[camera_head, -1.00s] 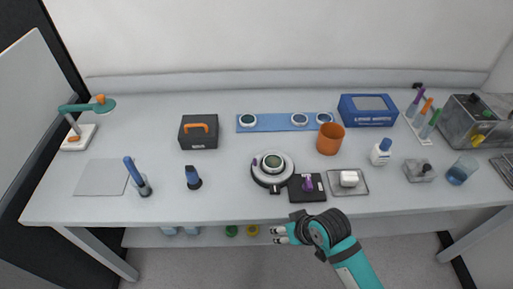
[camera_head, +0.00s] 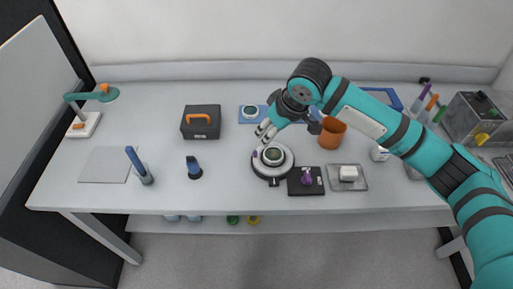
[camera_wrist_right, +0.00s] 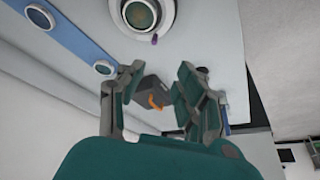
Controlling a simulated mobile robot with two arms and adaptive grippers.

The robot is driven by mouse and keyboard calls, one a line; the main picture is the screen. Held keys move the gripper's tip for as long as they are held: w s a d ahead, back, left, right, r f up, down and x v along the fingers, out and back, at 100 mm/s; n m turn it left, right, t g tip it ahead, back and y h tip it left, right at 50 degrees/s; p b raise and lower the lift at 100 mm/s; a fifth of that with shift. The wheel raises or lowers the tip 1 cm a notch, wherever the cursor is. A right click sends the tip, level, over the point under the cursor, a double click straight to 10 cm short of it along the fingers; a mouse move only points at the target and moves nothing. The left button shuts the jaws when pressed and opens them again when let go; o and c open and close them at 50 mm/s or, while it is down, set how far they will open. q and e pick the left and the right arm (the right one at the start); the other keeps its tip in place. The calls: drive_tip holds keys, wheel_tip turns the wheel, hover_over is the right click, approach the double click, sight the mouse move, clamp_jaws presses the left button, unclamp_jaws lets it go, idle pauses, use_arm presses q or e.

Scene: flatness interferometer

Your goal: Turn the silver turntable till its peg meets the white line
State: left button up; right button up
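The silver turntable (camera_head: 286,166) sits on the bench near the front middle, with a round dark green disc in its centre. Its small purple peg (camera_head: 255,154) stands at the left of the rim. The turntable (camera_wrist_right: 164,20) and peg (camera_wrist_right: 154,39) also show at the top of the right wrist view. My right gripper (camera_head: 263,133) is above the bench just behind the turntable, near the peg and apart from it. In the wrist view its fingers (camera_wrist_right: 158,80) are spread and empty. I cannot make out the white line. My left gripper is out of view.
A blue strip with round optics (camera_head: 249,123) lies behind the turntable, partly under my right arm. An orange cup (camera_head: 331,136) stands to the right. A black pad (camera_head: 304,188) with a purple knob is at the front right. A black box (camera_head: 200,122) stands left.

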sight(256, 151)
drive_tip(key=p+x, duration=0.1)
drive_tip(key=x, duration=1)
drive_tip(key=w+p+x, duration=0.1)
drive_tip(key=x, duration=0.4)
drive_tip(key=shift+d+f+p, duration=0.1)
drive_tip(key=shift+d+p, duration=0.2)
drive_tip(key=shift+p, duration=0.05)
clamp_jaws()
